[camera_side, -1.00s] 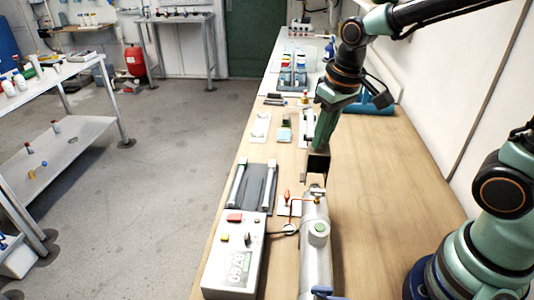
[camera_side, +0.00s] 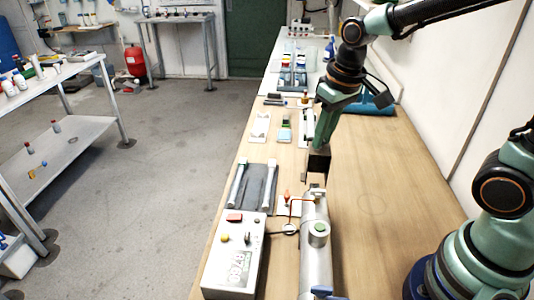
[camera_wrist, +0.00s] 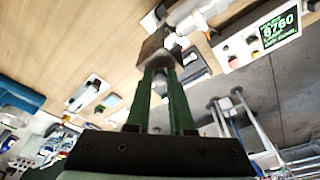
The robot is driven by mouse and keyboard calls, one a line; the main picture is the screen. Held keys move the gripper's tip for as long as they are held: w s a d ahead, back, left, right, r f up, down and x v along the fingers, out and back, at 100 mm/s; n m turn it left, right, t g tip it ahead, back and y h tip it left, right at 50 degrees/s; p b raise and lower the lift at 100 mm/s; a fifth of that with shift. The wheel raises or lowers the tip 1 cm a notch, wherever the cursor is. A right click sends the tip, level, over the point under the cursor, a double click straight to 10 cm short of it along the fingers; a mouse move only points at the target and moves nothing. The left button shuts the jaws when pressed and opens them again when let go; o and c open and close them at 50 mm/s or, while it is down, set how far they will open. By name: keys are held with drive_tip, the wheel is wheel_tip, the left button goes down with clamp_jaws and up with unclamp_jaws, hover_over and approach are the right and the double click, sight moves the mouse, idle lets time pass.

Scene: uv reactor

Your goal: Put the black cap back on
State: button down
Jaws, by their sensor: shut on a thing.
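My gripper (camera_side: 318,160) hangs above the far end of the metal reactor cylinder (camera_side: 317,262) in the side view. Its fingers are shut on a dark, block-like piece (camera_wrist: 157,47), which I take to be the black cap; the fingers partly hide it. In the side view the dark piece (camera_side: 318,164) is just behind and above the cylinder's far end. I cannot tell whether it touches the cylinder. In the wrist view the green fingers (camera_wrist: 160,82) run up to this piece.
A control box (camera_side: 234,255) with a lit display stands left of the cylinder. Two white tubes (camera_side: 239,184) lie on a dark mat (camera_side: 255,187). An orange-handled item (camera_side: 287,195) and thin orange line are close left of the gripper. The bench to the right is clear.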

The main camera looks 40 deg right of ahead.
drive_tip(key=shift+f, duration=4.7)
drive_tip(key=c, duration=0.7)
unclamp_jaws()
drive_tip(key=r, duration=0.4)
drive_tip(key=s+r, duration=0.1)
drive_tip(key=r, duration=0.3)
drive_tip(key=s+r, duration=0.1)
drive_tip(key=r, duration=0.2)
drive_tip(key=shift+s+d+r, duration=0.1)
drive_tip(key=shift+s+r, duration=0.1)
drive_tip(key=shift+r, duration=0.2)
drive_tip(key=shift+s+d+r+t, duration=0.55)
drive_tip(key=shift+s+r+t, duration=0.3)
drive_tip(key=shift+s, duration=0.05)
drive_tip(key=shift+s+d+r+t, duration=0.55)
drive_tip(key=shift+s+r+t, duration=0.25)
drive_tip(key=shift+s+t, duration=0.1)
